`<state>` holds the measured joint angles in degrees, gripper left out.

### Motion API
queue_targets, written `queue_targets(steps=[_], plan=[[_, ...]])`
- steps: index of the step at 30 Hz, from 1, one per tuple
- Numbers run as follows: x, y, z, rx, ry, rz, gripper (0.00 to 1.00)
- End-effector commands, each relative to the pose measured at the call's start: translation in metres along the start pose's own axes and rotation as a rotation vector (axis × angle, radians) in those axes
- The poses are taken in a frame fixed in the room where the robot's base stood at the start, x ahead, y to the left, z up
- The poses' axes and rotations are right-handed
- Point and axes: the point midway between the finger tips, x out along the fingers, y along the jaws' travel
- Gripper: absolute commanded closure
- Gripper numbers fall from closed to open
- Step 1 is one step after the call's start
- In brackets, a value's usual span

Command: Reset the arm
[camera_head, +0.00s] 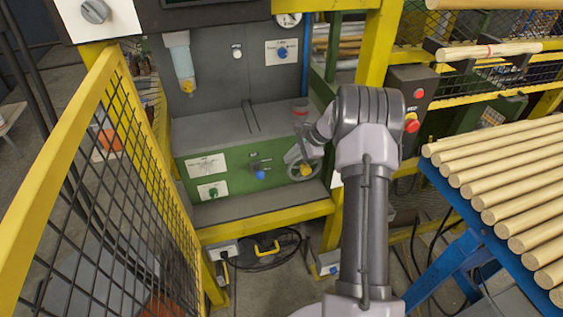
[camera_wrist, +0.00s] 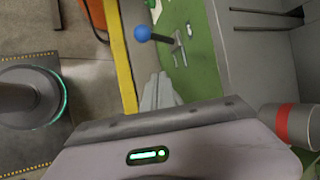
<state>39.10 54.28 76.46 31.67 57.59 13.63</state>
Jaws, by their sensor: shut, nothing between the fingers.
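My arm reaches up from the bottom of the head view and bends over toward the grey and green machine (camera_head: 240,115). My gripper (camera_head: 291,155) is in front of the machine's green front, close to a handwheel (camera_head: 316,170) that it partly overlaps in the picture. I cannot tell whether they touch. In the wrist view my gripper's grey fingers (camera_wrist: 158,84) are together and empty. A blue-knobbed lever (camera_wrist: 142,33) on the green panel shows beyond the fingertips; the blue knob also shows in the head view (camera_head: 260,175).
A yellow-framed mesh fence (camera_head: 90,170) stands at the left. A control box (camera_head: 411,95) with red buttons is right of my arm. A blue-framed rack (camera_head: 450,200) of wooden rods stands at the right. A cylinder with a red band (camera_wrist: 287,124) is close to my wrist.

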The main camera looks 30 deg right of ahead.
Motion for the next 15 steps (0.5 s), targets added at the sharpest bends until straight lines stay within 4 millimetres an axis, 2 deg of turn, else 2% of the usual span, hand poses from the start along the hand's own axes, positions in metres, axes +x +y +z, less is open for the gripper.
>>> queue_targets(steps=[5,7,8,11,12,14,15], plan=[[-0.005,-0.001,0.001,-0.003,0.000,0.001,1.00],[-0.012,-0.005,0.018,-0.044,0.004,0.007,1.00],[-0.019,-0.007,0.032,-0.078,0.008,0.011,1.00],[-0.053,-0.004,0.112,-0.277,0.027,0.042,1.00],[-0.070,0.007,0.150,-0.377,0.037,0.057,1.00],[-0.095,0.032,0.205,-0.532,0.052,0.076,1.00],[-0.112,0.055,0.237,-0.639,0.064,0.086,1.00]])
